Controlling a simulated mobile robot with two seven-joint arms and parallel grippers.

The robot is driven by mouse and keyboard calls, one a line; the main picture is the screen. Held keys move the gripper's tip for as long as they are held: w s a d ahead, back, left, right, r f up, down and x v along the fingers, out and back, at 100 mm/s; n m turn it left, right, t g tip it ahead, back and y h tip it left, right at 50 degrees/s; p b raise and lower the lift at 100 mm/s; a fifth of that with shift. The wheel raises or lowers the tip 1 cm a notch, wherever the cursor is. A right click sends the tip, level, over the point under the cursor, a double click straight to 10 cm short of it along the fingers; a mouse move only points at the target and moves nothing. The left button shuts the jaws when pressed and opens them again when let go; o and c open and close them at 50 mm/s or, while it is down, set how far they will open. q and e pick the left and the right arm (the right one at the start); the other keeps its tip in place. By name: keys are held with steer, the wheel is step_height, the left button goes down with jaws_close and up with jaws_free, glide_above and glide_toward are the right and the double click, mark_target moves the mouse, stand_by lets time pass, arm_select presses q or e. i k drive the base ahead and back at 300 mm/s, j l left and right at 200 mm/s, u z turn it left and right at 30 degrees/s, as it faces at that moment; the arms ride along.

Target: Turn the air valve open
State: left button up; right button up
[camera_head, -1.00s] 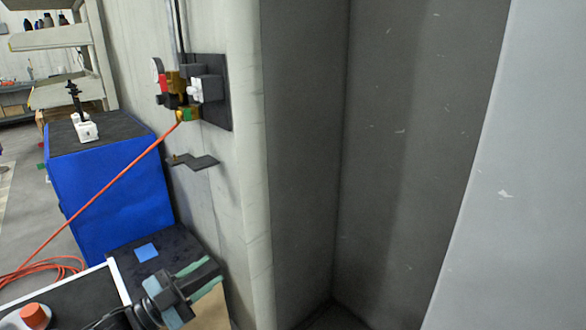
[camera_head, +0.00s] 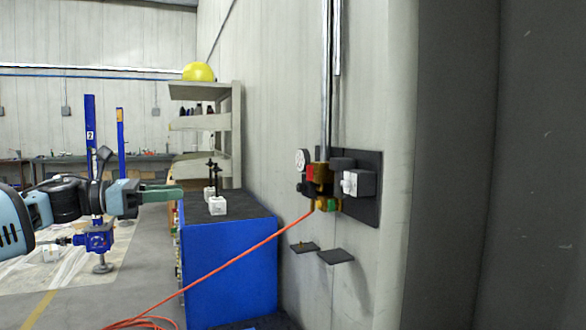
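The air valve assembly (camera_head: 322,176) is mounted on a dark wall plate (camera_head: 372,160) right of centre. It has a brass-coloured body, a red part, a round white gauge (camera_head: 301,160) and a dark box with a white face (camera_head: 351,183). A small green and yellow piece is at its bottom, where an orange hose (camera_head: 245,250) joins. Which part turns is too small to tell. My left gripper (camera_head: 181,192), with green fingers, is at the left, well apart from the valve and empty. Its fingers overlap in this view. My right gripper is out of view.
A blue cabinet (camera_head: 228,265) with small white-based items on top stands between my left gripper and the wall. Two small dark shelves (camera_head: 336,257) jut out below the valve. A vertical pipe (camera_head: 326,80) runs above it. A dark recess is at the right.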

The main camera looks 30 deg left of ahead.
mark_target(309, 171)
steer(key=i, duration=1.45)
